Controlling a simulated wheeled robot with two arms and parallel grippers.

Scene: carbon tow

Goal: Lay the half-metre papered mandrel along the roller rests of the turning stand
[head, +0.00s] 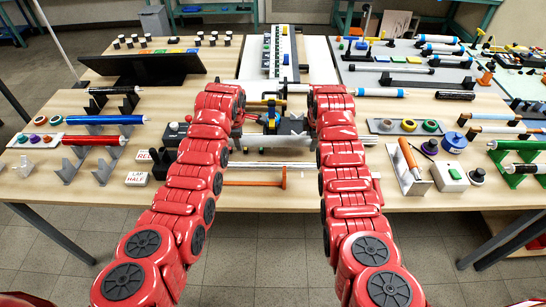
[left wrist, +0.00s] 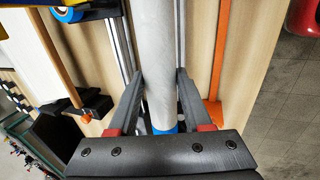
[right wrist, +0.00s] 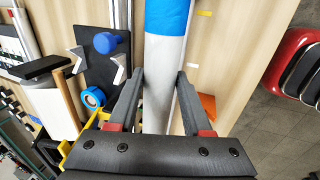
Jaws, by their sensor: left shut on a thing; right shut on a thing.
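The papered mandrel is a pale grey-white tube with blue ends. It runs between the fingers in the left wrist view (left wrist: 158,60) and the right wrist view (right wrist: 163,75). My left gripper (left wrist: 162,85) is shut on it near a blue end, and my right gripper (right wrist: 160,85) is shut on it near the other blue end. In the head view my red arms hide both grippers. A black stand with a blue knob (right wrist: 106,43) and grey V-shaped pieces lies beside the mandrel; I cannot tell clearly if these are the roller rests.
An orange bar (head: 255,184) lies near the table's front edge. A white-and-blue roll (right wrist: 93,98) is beside the black stand. Red (head: 93,140) and blue (head: 103,119) tubes rest on stands at left. A tray of rings (head: 408,126) is at right.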

